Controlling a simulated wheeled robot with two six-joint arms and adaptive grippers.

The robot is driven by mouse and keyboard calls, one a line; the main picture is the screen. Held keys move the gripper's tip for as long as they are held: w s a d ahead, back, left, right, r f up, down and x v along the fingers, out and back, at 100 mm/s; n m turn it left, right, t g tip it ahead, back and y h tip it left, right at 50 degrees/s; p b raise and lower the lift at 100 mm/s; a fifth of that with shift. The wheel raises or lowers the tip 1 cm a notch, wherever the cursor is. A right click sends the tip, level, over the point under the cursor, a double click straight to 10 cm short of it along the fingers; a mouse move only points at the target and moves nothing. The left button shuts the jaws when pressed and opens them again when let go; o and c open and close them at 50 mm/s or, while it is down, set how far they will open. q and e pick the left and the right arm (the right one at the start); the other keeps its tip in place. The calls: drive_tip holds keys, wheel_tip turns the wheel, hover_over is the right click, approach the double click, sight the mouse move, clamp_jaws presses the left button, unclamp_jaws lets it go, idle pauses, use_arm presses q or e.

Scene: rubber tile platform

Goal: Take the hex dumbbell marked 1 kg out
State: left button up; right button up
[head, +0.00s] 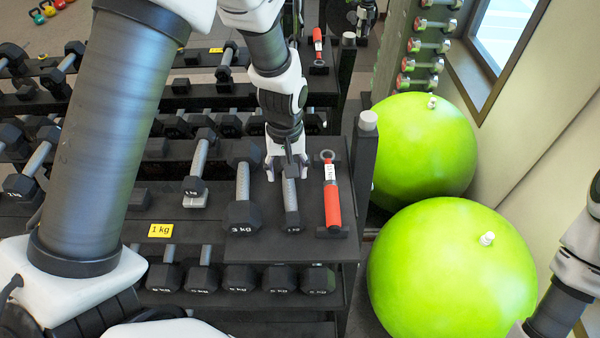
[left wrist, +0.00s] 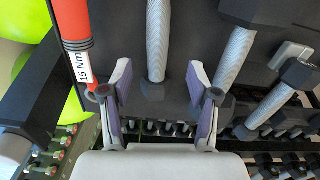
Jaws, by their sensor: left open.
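My left gripper (head: 287,168) is open above the far end of a slim grey-handled dumbbell (head: 291,205) on the upper shelf. The mark on its small dark hex head is too small to read surely. In the left wrist view its handle and far hex head (left wrist: 155,90) lie between the open fingers (left wrist: 160,92), with no grip on it. A larger dumbbell marked 3 kg (head: 241,216) lies just left of it. Another small dumbbell (head: 195,186), its mark hard to read, sits further left on a pale block. A yellow 1 kg label (head: 160,230) is on the shelf edge.
A red torque wrench (head: 332,200), marked 15 Nm in the wrist view (left wrist: 76,40), lies close right of the slim dumbbell. A dark post (head: 363,165) stands at the shelf's right end, beside green balls (head: 440,270). Several heavier dumbbells (head: 242,279) fill the lower shelf.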

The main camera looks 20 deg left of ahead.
sight(289, 189)
use_arm(q)
drive_tip(key=shift+w+d+f+p, duration=0.1)
drive_tip(key=shift+w+f+p, duration=0.05)
drive_tip(key=shift+f, duration=0.35)
drive_tip(key=shift+w+d+f+p, duration=0.1)
drive_tip(key=shift+f+p, duration=0.05)
drive_tip(key=shift+f, duration=0.35)
drive_tip(key=f+p, duration=0.1)
drive_tip(key=s+f+p, duration=0.1)
drive_tip(key=f, duration=0.3)
drive_tip(key=shift+w+f, duration=0.3)
drive_tip(key=shift+w, duration=0.15)
drive_tip(key=shift+s+r, duration=0.15)
drive_tip(key=shift+s, duration=0.1)
clamp_jaws()
